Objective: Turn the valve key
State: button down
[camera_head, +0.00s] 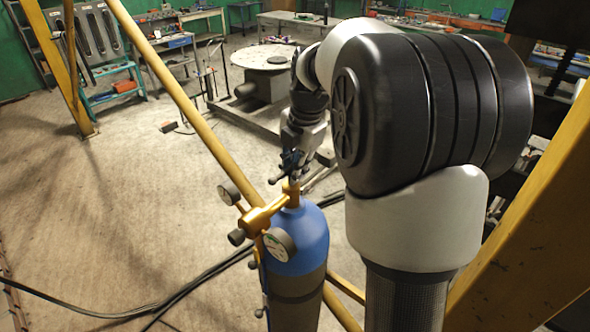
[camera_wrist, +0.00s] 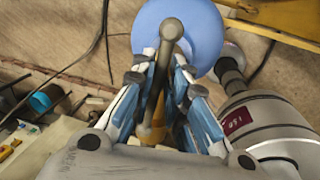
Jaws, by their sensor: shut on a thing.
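The valve key (camera_wrist: 172,30) is a grey bar with rounded ends. In the wrist view it runs lengthwise between the blue-and-white fingers of my gripper (camera_wrist: 165,68), which is shut on it. In the head view one dark end of the key (camera_head: 273,181) sticks out left below my gripper (camera_head: 289,162). The key sits at the top of the brass valve (camera_head: 292,193) on an upright gas cylinder (camera_head: 308,240) with a blue shoulder. The cylinder's blue top (camera_wrist: 205,25) shows behind the key in the wrist view. My fingers partly hide the key and valve.
A brass regulator (camera_head: 262,216) with two round gauges (camera_head: 279,244) projects left from the valve. A yellow post (camera_head: 180,95) slants close behind it. Black cables (camera_head: 190,288) lie on the floor. A round table (camera_head: 264,57) stands farther back. Floor at left is mostly clear.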

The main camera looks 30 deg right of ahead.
jog(key=shift+w+r+n, duration=0.25)
jog(key=shift+n, duration=0.05)
jog(key=c, duration=1.8)
grip_release()
jog(key=shift+c, duration=0.2)
jog(key=shift+o, duration=0.7)
jog(key=shift+a+f, duration=0.1)
jog(key=shift+f, duration=0.05)
notch_tip(320, 180, up, 12)
jog(key=s, duration=0.2)
jog(key=shift+d, duration=0.4)
jog(key=shift+s+f, duration=0.1)
